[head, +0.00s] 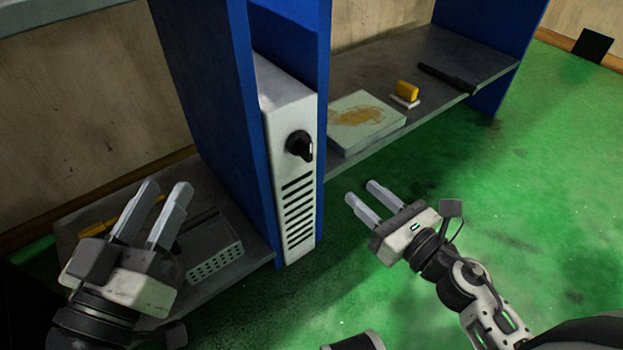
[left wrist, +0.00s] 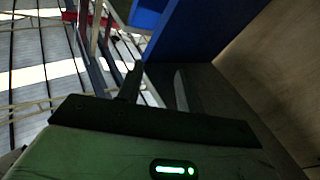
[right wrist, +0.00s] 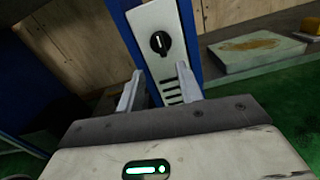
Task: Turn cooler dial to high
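The cooler (head: 288,190) is a tall narrow white panel with vent slots, set between two blue uprights. Its black dial (head: 299,145) sits above the slots. In the right wrist view the dial (right wrist: 160,43) shows a white pointer mark that looks close to vertical. My right gripper (head: 358,191) is open and empty, to the right of and below the dial, apart from it. In the right wrist view its fingers (right wrist: 166,88) frame the slots below the dial. My left gripper (head: 165,192) is open and empty over the lower left shelf. No setting labels are readable.
The left shelf (head: 255,253) holds a grey perforated box (head: 215,268) and a yellow-handled tool (head: 95,228). The right shelf (head: 455,55) holds a stained pale block (head: 360,120), a yellow item (head: 407,89) and a dark bar (head: 447,78). The green floor (head: 560,200) at right is open.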

